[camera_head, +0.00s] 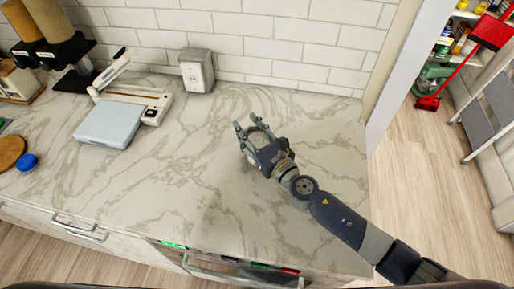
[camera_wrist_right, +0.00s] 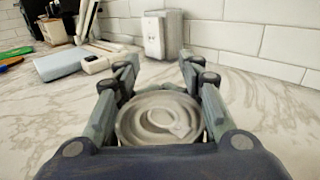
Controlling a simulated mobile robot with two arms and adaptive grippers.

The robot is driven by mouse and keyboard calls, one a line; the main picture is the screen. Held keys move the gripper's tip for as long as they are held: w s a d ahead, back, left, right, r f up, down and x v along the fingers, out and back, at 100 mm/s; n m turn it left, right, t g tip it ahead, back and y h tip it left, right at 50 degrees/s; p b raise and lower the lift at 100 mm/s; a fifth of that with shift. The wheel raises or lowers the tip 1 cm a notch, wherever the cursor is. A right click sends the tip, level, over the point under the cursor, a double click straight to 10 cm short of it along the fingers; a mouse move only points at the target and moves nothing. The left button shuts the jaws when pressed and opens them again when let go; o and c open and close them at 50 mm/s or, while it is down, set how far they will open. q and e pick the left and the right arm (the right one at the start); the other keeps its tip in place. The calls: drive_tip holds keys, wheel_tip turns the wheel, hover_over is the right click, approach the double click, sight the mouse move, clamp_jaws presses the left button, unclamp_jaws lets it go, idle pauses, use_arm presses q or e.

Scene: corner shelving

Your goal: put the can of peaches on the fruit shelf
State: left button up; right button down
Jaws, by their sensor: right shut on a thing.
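A can (camera_wrist_right: 158,119) with a pale metal pull-tab lid sits between the fingers of my right gripper (camera_wrist_right: 158,80) in the right wrist view. The fingers are shut on its sides. Its label does not show, so I cannot tell whether it is the peaches. In the head view my right gripper (camera_head: 252,129) is over the marble counter, and the can is mostly hidden by it. I cannot tell whether the can touches the counter. No shelf labelled for fruit can be made out. My left gripper is not in view.
The counter (camera_head: 200,190) is clear around my right gripper. Through the doorway at right are stocked shelves (camera_head: 463,14), a red dustpan (camera_head: 492,33) and a step ladder (camera_head: 487,110).

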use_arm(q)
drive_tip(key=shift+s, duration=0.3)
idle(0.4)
use_arm(e)
drive_tip(key=shift+r, duration=0.1)
drive_tip(key=r, duration=0.1)
drive_tip(key=s+r+p, duration=0.1)
drive_tip(key=r+p, duration=0.1)
drive_tip(key=shift+s+d+r, duration=0.15)
drive_tip(key=shift+s+r, duration=0.05)
drive_tip(key=shift+s, duration=0.15)
drive_tip(key=s+d+r+b, duration=0.1)
drive_tip(key=s+d+b, duration=0.15)
drive_tip(key=s, duration=1.05)
use_arm(q)
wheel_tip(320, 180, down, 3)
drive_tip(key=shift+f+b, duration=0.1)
drive_tip(key=shift+b, duration=1.15)
use_arm(e)
drive_tip(key=s+d+m+t+h, duration=0.1)
drive_tip(key=s+d+m+h, duration=0.1)
drive_tip(key=d+h, duration=0.3)
drive_tip(key=s+d+m+t+h, duration=0.2)
drive_tip(key=s+d+m+h, duration=0.1)
drive_tip(key=d, duration=1)
drive_tip(key=shift+s+d+m+h, duration=0.25)
drive_tip(key=shift+m+h, duration=0.65)
drive_tip(key=shift+h, duration=0.1)
drive_tip(key=shift+a, duration=0.1)
